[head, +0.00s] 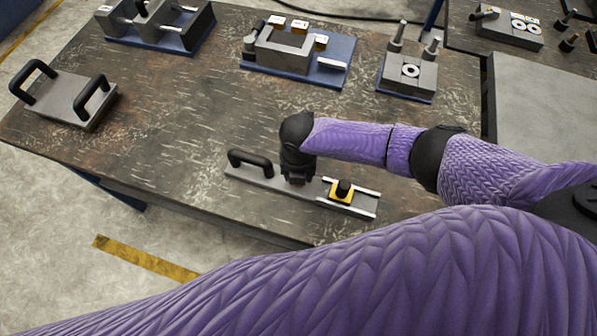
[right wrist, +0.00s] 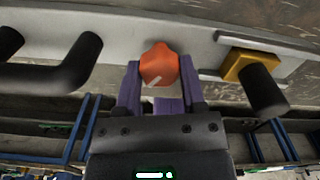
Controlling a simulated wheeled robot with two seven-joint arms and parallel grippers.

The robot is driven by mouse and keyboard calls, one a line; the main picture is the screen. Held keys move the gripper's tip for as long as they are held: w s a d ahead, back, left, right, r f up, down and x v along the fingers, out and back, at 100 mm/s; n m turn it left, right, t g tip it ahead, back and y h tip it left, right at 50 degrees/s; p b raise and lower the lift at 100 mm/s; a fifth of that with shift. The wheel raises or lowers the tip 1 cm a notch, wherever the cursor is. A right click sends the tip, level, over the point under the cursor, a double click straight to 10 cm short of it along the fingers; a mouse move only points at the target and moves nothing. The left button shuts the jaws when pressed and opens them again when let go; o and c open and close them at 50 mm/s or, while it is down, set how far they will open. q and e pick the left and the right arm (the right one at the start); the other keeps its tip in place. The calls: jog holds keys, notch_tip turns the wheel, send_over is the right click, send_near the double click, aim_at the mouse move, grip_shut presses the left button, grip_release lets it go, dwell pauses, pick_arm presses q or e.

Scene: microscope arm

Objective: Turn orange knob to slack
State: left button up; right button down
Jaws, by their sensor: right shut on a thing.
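My right gripper (right wrist: 160,82) is shut on the knob, with one purple finger on each side. In the head view my right gripper (head: 297,177) points down onto the middle of the plate and hides the knob. My left gripper is not in view.
On the plate, a black handle (head: 250,160) stands left of my gripper and a yellow block with a black knob (head: 342,190) stands right. Fixtures on blue bases (head: 335,75) line the table's back. A handled plate (head: 62,98) lies at left. The table between is clear.

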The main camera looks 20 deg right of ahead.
jog(key=shift+n, duration=0.9)
jog(key=shift+n+b, duration=0.3)
jog(key=shift+n, duration=1.9)
jog(key=c, duration=0.6)
grip_release()
jog(key=o, duration=0.4)
jog(key=shift+r, duration=0.1)
